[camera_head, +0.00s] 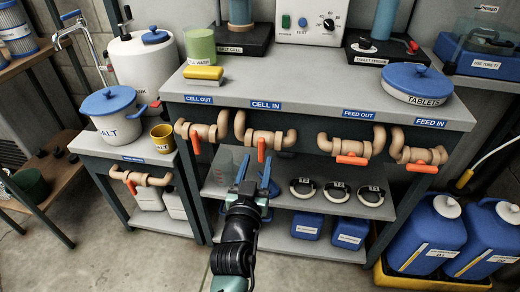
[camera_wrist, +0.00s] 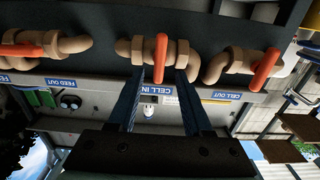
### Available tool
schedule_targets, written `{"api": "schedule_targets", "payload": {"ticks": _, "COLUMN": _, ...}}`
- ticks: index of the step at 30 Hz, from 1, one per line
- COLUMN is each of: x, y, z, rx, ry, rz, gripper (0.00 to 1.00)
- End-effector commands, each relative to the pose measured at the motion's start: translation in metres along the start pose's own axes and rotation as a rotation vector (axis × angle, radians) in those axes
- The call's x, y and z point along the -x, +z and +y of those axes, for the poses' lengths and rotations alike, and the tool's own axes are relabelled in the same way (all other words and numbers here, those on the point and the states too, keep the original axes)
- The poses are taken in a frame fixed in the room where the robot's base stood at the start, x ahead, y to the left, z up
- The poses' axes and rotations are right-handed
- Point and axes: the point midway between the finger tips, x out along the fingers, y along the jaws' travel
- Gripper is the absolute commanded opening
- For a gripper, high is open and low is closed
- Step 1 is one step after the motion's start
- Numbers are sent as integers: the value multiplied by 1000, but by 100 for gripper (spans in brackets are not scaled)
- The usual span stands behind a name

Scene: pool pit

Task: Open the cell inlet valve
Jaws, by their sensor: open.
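The cell inlet valve (camera_head: 274,138) is a beige pipe fitting under the bench's front edge, below the blue CELL IN label (camera_head: 265,105). Its orange handle (camera_head: 261,150) points down, across the pipe. My gripper (camera_head: 255,172) is open just below and in front of this valve. In the wrist view, which is upside down, the handle (camera_wrist: 160,58) stands between the two blue fingers of my gripper (camera_wrist: 160,78). The fingertips reach near the valve body (camera_wrist: 138,50). I cannot tell whether either finger touches the handle.
The CELL OUT valve (camera_head: 204,131) is close on the left, its handle also down. The FEED OUT valve (camera_head: 352,147) and FEED IN valve (camera_head: 420,155) are right, handles sideways. Black-and-white rings (camera_head: 303,188) lie on the shelf below. Floor is clear in front.

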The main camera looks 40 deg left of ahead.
Motion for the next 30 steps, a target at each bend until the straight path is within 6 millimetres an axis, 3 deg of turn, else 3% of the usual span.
{"api": "schedule_targets", "payload": {"ticks": 3, "x": -19, "y": -1, "z": 1, "rx": -2, "ry": 1, "rz": 1, "gripper": 50}}
{"api": "schedule_targets", "payload": {"ticks": 9, "x": -38, "y": 0, "z": 1, "rx": -1, "ry": 1, "rz": 1, "gripper": 50}}
{"api": "schedule_targets", "payload": {"ticks": 20, "x": -42, "y": 0, "z": 1, "rx": 0, "ry": 1, "rz": 0, "gripper": 50}}
{"api": "schedule_targets", "payload": {"ticks": 21, "x": -42, "y": 0, "z": 1, "rx": 0, "ry": 1, "rz": 0, "gripper": 48}}
{"api": "schedule_targets", "payload": {"ticks": 29, "x": -42, "y": 0, "z": 0, "rx": 0, "ry": 1, "rz": 0, "gripper": 1}}
{"api": "schedule_targets", "payload": {"ticks": 30, "x": -42, "y": 0, "z": 0, "rx": 0, "ry": 1, "rz": 0, "gripper": 0}}
